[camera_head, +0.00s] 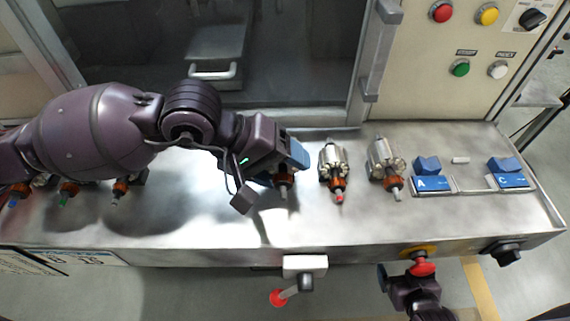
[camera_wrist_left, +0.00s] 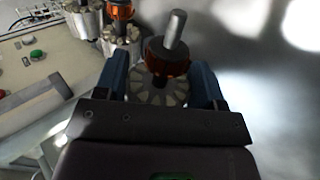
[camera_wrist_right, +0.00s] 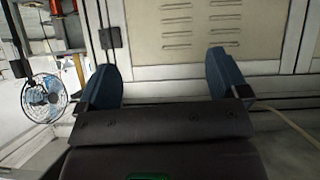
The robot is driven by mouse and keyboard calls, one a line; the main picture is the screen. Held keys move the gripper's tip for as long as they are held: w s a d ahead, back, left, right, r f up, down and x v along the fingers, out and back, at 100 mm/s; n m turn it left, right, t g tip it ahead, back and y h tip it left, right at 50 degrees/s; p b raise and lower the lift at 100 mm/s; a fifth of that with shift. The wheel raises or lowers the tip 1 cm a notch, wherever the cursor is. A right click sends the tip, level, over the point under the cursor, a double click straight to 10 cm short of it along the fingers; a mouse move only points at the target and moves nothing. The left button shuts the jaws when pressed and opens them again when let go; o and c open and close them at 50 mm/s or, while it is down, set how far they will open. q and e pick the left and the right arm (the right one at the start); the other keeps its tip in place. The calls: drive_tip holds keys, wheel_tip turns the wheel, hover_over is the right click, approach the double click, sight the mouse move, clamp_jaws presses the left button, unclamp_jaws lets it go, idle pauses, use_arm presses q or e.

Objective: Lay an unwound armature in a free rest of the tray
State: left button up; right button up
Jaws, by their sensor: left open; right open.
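My left gripper (camera_wrist_left: 160,75) is open, with its blue fingers on either side of an armature (camera_wrist_left: 162,62) that has a slotted grey core, an orange-brown ring and a grey shaft. In the head view this armature (camera_head: 284,184) is mostly hidden beneath the gripper. Two more armatures, one with a red shaft tip (camera_head: 332,163) and one with a grey tip (camera_head: 383,160), lie to its right on the metal bench. Blue rests marked A (camera_head: 432,184) and C (camera_head: 509,180) are at the bench's right end, with no armature on them. My right gripper (camera_wrist_right: 162,75) is open and empty, below the bench's front edge.
Several armatures, including one with a grey tip (camera_head: 119,191), lie under my left arm at the left. A red knob (camera_head: 423,268) and a red-tipped lever (camera_head: 279,297) stick out at the front. A button panel (camera_head: 440,90) stands behind. The bench front (camera_head: 330,225) is clear.

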use_arm(q)
drive_tip(key=shift+o, duration=0.9)
drive_tip(key=v, duration=0.9)
drive_tip(key=shift+a, duration=0.3)
drive_tip(key=shift+s+a+r, duration=0.1)
drive_tip(key=shift+a+r, duration=0.25)
drive_tip(key=shift+r, duration=0.3)
